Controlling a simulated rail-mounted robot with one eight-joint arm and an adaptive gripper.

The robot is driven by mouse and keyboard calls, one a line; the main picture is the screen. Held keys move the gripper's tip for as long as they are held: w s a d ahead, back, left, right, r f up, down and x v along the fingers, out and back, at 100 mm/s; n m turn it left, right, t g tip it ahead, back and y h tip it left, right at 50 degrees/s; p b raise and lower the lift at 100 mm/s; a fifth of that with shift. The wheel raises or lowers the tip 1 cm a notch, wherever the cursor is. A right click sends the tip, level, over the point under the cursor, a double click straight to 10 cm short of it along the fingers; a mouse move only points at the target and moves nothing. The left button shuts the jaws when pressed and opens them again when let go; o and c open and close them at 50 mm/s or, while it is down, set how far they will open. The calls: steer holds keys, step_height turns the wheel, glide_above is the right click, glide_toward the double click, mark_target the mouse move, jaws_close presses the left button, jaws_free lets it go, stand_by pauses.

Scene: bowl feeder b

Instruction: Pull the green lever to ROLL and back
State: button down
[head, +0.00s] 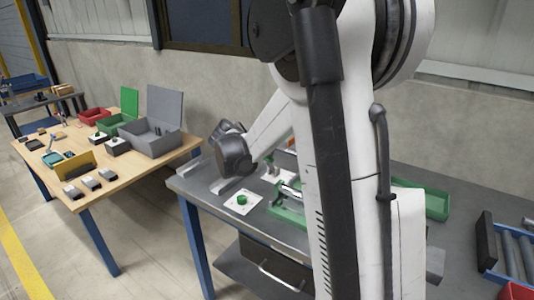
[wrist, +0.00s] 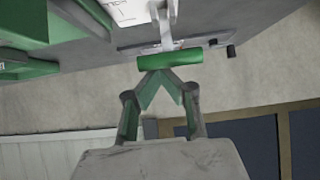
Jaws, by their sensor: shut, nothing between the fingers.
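In the wrist view, the green lever handle (wrist: 169,60) is a horizontal bar on a pale metal arm, which rises from a grey panel. My gripper (wrist: 160,74) is shut, with its green-padded fingertips meeting just below the bar in the picture. Nothing is between the fingers; whether the tips touch the handle I cannot tell. A white label plate (wrist: 125,10) with small print is partly in view beside the lever arm; its words are not readable. In the head view my arm hides most of this area, and I cannot make out the gripper there.
In the wrist view, green bins (wrist: 25,67) are at the left. In the head view, the grey bench (head: 212,198) carries a white plate with a green knob (head: 242,199) and a green tray (head: 437,204). A wooden table (head: 105,178) with boxes stands left; rollers (head: 510,250) are at right.

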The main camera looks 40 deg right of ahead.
steer(key=shift+s+a+f, duration=0.25)
steer(key=shift+f, duration=0.05)
step_height(320, 180, up, 4)
steer(key=w+d+p, duration=0.1)
steer(key=d+p, duration=0.1)
steer(key=d, duration=0.1)
steer(key=s+a+r, duration=0.2)
steer(key=a+r, duration=0.1)
steer(key=a, duration=0.5)
steer(key=shift+s+a+r, duration=0.25)
steer(key=shift+s+a, duration=0.1)
steer(key=s+a+n+t+y, duration=0.3)
steer(key=s+a+n+y, duration=0.7)
steer(key=s+a, duration=1.3)
steer(key=s+n, duration=0.3)
steer(key=n, duration=0.1)
steer(key=shift+a+f+t, duration=0.3)
steer(key=shift+a+f, duration=0.05)
steer(key=shift+f, duration=0.05)
